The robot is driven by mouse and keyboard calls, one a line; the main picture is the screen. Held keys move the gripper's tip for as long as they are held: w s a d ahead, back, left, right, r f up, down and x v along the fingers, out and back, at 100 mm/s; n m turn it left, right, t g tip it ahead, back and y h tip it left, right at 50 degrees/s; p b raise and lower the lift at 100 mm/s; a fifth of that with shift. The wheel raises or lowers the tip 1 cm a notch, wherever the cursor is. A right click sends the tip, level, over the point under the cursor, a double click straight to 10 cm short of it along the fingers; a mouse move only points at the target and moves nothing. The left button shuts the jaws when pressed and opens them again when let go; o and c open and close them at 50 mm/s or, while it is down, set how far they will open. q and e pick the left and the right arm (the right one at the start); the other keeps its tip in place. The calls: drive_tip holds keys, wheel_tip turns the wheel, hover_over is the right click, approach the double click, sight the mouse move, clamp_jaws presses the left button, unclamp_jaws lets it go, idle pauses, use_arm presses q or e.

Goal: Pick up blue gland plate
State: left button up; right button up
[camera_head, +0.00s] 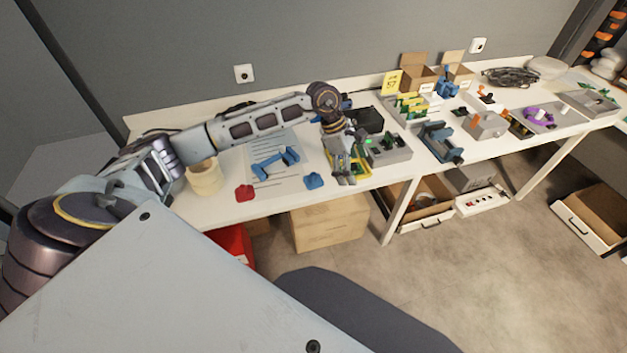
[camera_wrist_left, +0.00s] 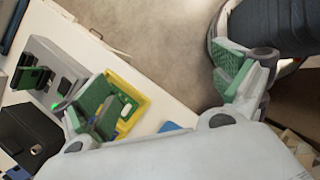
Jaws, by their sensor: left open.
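A small blue piece (camera_head: 314,181), which looks like the blue gland plate, lies near the front edge of the table, right of a similar red piece (camera_head: 244,193). A larger blue bracket-like part (camera_head: 275,161) lies on a printed sheet behind them. My left gripper (camera_head: 345,180) points down just right of the small blue piece, apart from it, with its jaws open and empty. In the left wrist view its green-padded fingers (camera_wrist_left: 165,92) are spread wide. A bit of blue (camera_wrist_left: 170,127) shows there at the table edge, mostly hidden by the gripper body. My right gripper is not in view.
A yellow tray with a green board (camera_head: 361,168) sits beside my left gripper. A grey fixture with a green light (camera_head: 390,153) and a black box (camera_head: 367,120) stand close by. A tape roll (camera_head: 204,177) is at the left. Fixtures and cartons crowd the table's right.

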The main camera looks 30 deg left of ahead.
use_arm(q)
drive_tip(key=a+r+y, duration=0.1)
drive_tip(key=a+y, duration=0.4)
drive_tip(key=a, duration=0.9)
drive_tip(key=shift+a+r+g, duration=0.15)
drive_tip(key=shift+r+g, duration=0.25)
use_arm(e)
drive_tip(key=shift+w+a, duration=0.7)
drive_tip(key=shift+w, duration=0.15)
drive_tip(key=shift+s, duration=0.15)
